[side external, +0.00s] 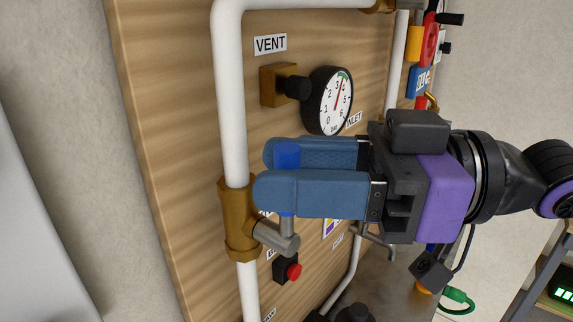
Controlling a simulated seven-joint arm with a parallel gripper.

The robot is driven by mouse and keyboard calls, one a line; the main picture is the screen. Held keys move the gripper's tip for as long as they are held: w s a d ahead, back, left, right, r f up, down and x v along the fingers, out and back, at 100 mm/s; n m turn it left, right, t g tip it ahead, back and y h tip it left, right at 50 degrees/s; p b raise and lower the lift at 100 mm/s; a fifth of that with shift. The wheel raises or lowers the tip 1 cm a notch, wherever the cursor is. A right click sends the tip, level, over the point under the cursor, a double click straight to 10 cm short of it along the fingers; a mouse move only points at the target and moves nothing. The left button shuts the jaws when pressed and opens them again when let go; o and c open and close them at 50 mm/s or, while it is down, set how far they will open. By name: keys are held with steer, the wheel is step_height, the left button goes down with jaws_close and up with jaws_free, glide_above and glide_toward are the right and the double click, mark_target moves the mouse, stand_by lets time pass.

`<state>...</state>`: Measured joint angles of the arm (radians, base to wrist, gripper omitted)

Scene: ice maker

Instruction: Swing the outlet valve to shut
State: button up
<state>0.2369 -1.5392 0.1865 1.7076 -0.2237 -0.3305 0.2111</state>
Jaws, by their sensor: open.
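A brass valve body (238,222) sits on the white vertical pipe at the left of the board. A grey stem (278,238) sticks out of it towards the camera. A thin grey lever rises from the stem and passes behind my near finger. A brighter blue piece (287,155), apparently the lever's grip, shows above that finger, in front of the far finger. My gripper (266,172) is open, its blue fingers pointing left, and the lever appears to lie between them. Contact cannot be told. The label beside this valve is mostly hidden by my near finger.
A round gauge (327,101) on a brass fitting stands out from the board just above my gripper, below the VENT label (270,44). A red button on a black box (287,270) is below the valve. More pipes and fittings crowd the right side.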

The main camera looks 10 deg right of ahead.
steer(key=shift+w+a, duration=0.1)
steer(key=shift+a, duration=0.35)
jaws_close()
